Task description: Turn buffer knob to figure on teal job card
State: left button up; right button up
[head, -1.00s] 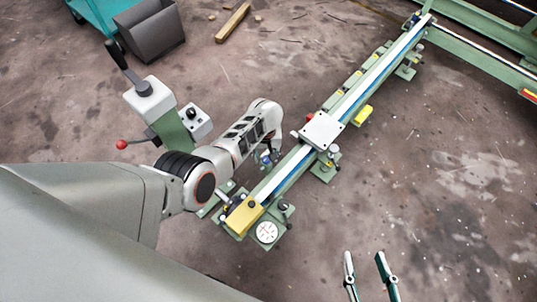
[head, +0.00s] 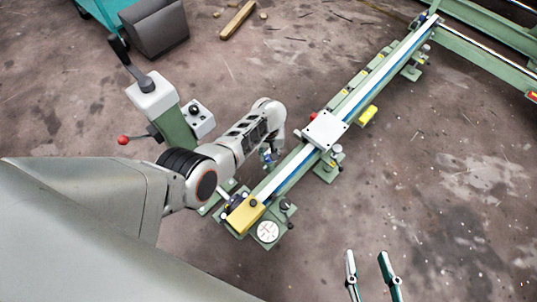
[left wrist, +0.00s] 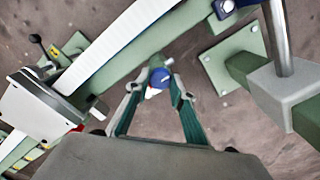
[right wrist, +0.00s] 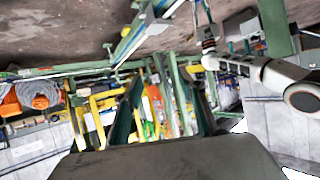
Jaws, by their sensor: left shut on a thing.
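A blue knob (left wrist: 161,77) with a white mark sits on a green post beside the rail, in the left wrist view. My left gripper (left wrist: 160,92) has its two green fingers on either side of this knob and is shut on it. In the head view, my left gripper (head: 269,158) is low beside the rail's left side, partly hidden by its wrist. My right gripper (head: 371,268) is at the bottom of the head view, fingers apart and empty, over bare floor. I cannot make out a teal job card or its figure.
A long green rail (head: 375,84) with a white carriage plate (head: 324,131) runs diagonally. A yellow block (head: 246,214) and a round white dial (head: 267,231) are at its near end. Floor at right is clear.

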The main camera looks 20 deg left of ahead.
pick_arm(q)
jog(key=m, duration=0.3)
jog(key=shift+m+p, duration=0.3)
jog(key=m, duration=0.5)
jog(key=shift+s+f, duration=0.1)
jog(key=shift+s, duration=0.05)
jog(key=m, duration=0.8)
jog(key=shift+f+m, duration=0.1)
jog(key=shift+m, duration=0.2)
jog(key=m, duration=0.4)
jog(key=shift+a+m, duration=0.1)
jog(key=shift+m, duration=0.2)
jog(key=m, duration=0.4)
jog(key=shift+m, duration=0.3)
jog(key=m, duration=0.8)
jog(key=shift+m, duration=0.4)
